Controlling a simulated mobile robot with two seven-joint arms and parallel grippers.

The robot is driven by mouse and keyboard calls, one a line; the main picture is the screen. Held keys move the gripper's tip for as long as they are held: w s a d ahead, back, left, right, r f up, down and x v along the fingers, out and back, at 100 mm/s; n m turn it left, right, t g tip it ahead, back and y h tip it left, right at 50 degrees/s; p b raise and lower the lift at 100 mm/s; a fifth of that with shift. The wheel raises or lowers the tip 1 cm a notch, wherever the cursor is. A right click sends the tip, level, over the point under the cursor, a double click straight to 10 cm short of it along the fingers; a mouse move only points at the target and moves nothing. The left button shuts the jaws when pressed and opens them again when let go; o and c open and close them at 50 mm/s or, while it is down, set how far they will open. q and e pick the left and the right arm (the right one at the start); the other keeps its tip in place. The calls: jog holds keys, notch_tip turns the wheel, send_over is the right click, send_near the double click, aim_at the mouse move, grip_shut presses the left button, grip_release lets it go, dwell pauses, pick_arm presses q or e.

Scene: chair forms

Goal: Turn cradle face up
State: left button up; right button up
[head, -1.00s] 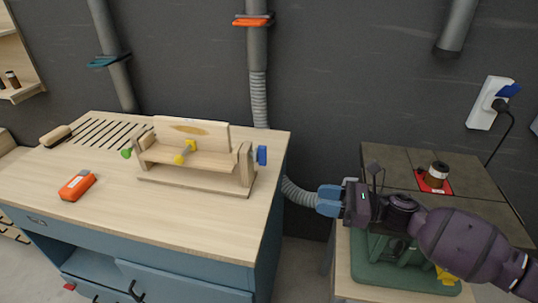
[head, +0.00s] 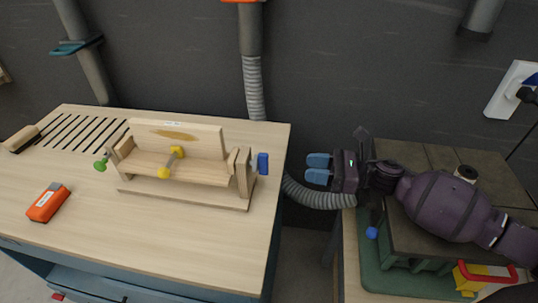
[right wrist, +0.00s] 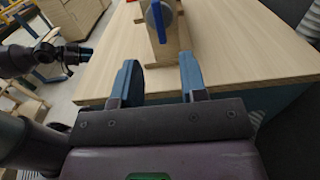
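The wooden cradle (head: 185,165) sits on the workbench between two upright end posts of a wooden stand. It has a tall back board, a flat seat-like board and a yellow clamp (head: 172,163) across it. A green knob (head: 101,165) is at its left end and a blue handle (head: 263,163) at its right end. The blue handle also shows in the right wrist view (right wrist: 158,20), ahead of my fingers. My right gripper (head: 318,169) is open and empty, to the right of the blue handle and apart from it. In the right wrist view, dark arm parts show at left; the left gripper's state is unclear.
The workbench (head: 110,220) has slots at its back left, a brush (head: 22,139) and an orange device (head: 47,203). A grey hose (head: 325,196) runs behind my right gripper. A green-based machine (head: 405,280) stands at right. The bench front is clear.

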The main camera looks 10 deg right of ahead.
pick_arm(q)
notch_tip(320, 180, up, 2)
jog(key=shift+r+p, duration=0.1)
jog(key=shift+p, duration=0.8)
pick_arm(e)
jog(key=x, duration=1)
jog(key=shift+a, duration=0.2)
jog(key=c, duration=0.6)
pick_arm(q)
jog(key=shift+s, duration=0.25)
pick_arm(e)
grip_shut()
